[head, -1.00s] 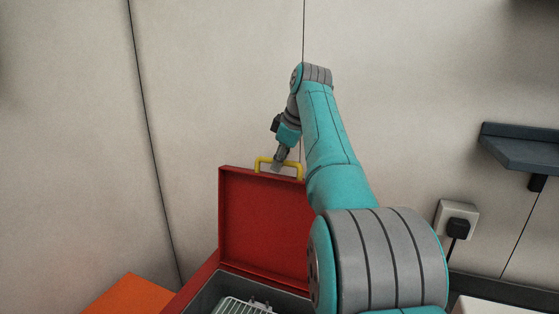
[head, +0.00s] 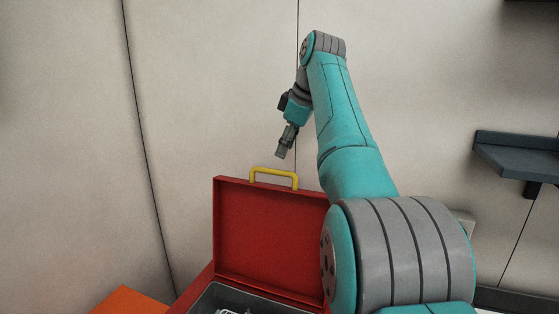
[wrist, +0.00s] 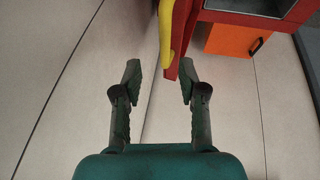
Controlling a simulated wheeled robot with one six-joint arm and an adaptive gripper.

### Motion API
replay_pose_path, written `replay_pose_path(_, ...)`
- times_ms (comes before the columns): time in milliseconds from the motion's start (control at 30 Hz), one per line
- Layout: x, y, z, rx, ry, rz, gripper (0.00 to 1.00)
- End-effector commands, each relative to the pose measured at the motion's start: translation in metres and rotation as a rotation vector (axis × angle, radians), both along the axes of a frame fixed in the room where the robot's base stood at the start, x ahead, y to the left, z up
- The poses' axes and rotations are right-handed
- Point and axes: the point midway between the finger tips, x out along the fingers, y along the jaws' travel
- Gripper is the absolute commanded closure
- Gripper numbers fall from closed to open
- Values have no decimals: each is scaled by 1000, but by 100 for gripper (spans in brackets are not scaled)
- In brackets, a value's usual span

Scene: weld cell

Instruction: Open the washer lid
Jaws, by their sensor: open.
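The washer is a red box with a grey inside (head: 218,298). Its red lid (head: 268,238) stands upright, raised at the back of the box. A yellow handle (head: 274,178) is on the lid's top edge. My gripper (head: 281,154) is just above the handle, apart from it, and holds nothing. In the wrist view my gripper (wrist: 159,82) has its two fingers spread wide apart. The yellow handle (wrist: 166,32) and the red lid (wrist: 182,40) show there beyond the fingertips. Most of the box's inside is cut off or hidden by my arm.
An orange cabinet (head: 130,301) stands left of the washer, also seen in the wrist view (wrist: 232,40). A dark shelf (head: 515,155) is on the wall at right. The pale wall (head: 215,80) is close behind the lid.

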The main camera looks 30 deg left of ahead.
Motion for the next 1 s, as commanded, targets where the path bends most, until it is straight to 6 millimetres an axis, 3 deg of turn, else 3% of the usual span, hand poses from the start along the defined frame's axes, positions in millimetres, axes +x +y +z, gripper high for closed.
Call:
replay_pose_path(100, -1, -7, 16, 1, -2, -1, 59)
replay_pose_path(300, -2, -12, 26, -1, 1, -1, 59)
replay_pose_path(1000, -2, -12, 28, 0, 0, 0, 59)
